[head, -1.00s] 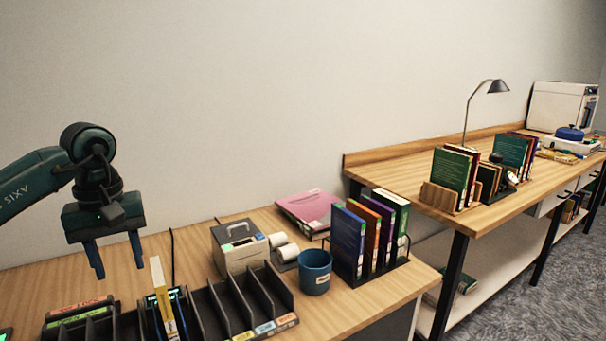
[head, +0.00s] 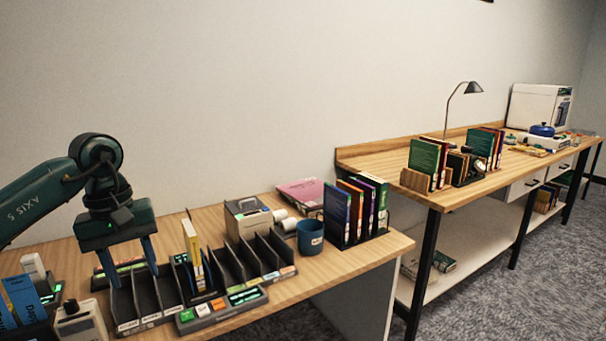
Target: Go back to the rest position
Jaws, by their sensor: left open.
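My left gripper (head: 133,270) is open and empty, pointing down with its two blue fingers over the left part of the black slotted sorter (head: 148,301). Whether the fingertips reach into the slots or stay just in front of them, I cannot tell. A yellow and white book (head: 192,256) stands upright in a slot to the right of the gripper, apart from it. My right gripper is not in the head view.
A button panel (head: 222,307) lies in front. Blue books (head: 22,300) stand at far left. A second table (head: 385,156) is behind right.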

